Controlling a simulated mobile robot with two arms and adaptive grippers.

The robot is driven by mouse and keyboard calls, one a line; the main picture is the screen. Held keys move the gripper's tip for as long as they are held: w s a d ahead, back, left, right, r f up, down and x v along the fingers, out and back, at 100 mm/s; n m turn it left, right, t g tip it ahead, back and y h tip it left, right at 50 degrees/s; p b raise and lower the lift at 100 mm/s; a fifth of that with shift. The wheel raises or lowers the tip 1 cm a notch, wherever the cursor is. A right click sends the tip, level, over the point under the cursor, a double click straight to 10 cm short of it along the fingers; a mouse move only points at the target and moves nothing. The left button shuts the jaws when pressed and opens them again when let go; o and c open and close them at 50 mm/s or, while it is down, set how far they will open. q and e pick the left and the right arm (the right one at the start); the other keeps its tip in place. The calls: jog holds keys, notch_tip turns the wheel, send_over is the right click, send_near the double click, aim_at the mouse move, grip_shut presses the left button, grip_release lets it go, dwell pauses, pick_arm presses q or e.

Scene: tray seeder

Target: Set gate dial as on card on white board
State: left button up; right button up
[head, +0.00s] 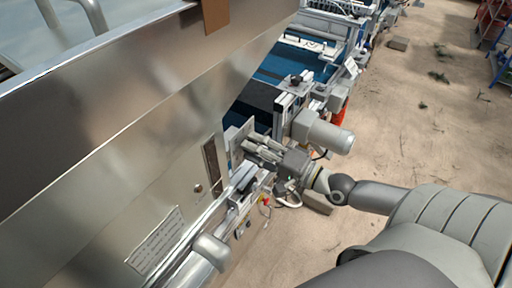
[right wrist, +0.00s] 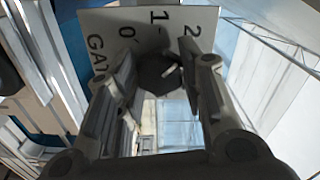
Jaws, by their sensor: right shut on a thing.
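The gate dial's white plate (right wrist: 104,20) shows in the right wrist view with the letters "GAT" and the marks 0, 1 and 2; it is small and edge-on in the head view (head: 236,140). Its dark knob (right wrist: 156,72) has a pale pointer mark slanting to the upper right, toward the 2 side; the exact reading is unclear. My right gripper (right wrist: 160,82) is shut on the knob, one finger on each side; it also shows in the head view (head: 249,148). I cannot make out the card or white board. My left gripper is out of view.
The large metal hopper (head: 90,150) fills the left, with a printed label (head: 155,240) too small to read. A grey motor (head: 325,132) stands close to my right gripper. The blue conveyor (head: 300,62) runs behind. Sandy floor at the right is mostly free.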

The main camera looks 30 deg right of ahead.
jog(key=o, duration=1)
jog(key=shift+o, duration=0.2)
jog(key=shift+s, duration=0.1)
jog(key=v, duration=1.1)
jog(key=shift+s, duration=0.4)
jog(key=shift+d, duration=0.15)
jog(key=shift+f, duration=0.1)
